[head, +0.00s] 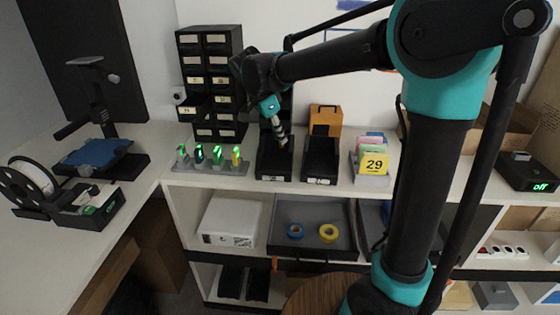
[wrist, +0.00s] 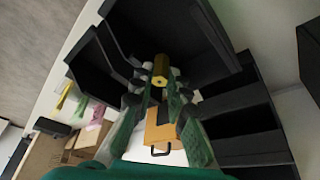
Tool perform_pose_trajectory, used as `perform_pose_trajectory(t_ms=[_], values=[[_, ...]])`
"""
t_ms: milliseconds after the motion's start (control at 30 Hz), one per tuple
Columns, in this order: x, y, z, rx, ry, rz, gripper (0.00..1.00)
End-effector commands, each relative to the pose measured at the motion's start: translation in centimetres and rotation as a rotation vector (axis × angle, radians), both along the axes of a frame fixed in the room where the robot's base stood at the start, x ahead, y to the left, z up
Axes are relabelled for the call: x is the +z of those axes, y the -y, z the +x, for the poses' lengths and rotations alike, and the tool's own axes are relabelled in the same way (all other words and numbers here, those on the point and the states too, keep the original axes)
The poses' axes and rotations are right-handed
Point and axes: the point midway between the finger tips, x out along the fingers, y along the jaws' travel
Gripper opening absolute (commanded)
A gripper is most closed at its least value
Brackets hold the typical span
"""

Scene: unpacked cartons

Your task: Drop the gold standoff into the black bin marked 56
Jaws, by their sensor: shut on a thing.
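The gold standoff (wrist: 160,68) is a small yellow cylinder between my fingertips in the wrist view. My gripper (wrist: 160,82) is shut on it. In the head view my gripper (head: 281,140) points down above the left one of two open black bins (head: 275,172); the standoff is too small to make out there. The right black bin (head: 320,167) stands beside it. Both have small white front labels whose numbers I cannot read. In the wrist view a black bin (wrist: 190,25) lies behind the standoff, apart from it, and the other bin (wrist: 95,65) is at left.
A black drawer tower (head: 209,80) stands left of the bins. An orange box (head: 326,119) is behind the right bin. Cards with a yellow 29 sign (head: 374,164) stand to the right. A rack of green-lit items (head: 210,165) sits at left. The shelf's front edge is close.

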Motion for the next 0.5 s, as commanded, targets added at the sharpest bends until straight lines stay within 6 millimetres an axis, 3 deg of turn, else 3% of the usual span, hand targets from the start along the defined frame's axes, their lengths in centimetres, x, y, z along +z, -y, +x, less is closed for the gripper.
perform_pose_trajectory(t_ms=[400,433,500], values=[[-0.74,0.01,-0.02,0.000,0.000,0.000,0.00],[-0.73,0.01,-0.02,0.000,0.000,0.000,0.17],[-0.73,0.01,-0.02,0.000,0.000,0.000,0.26]])
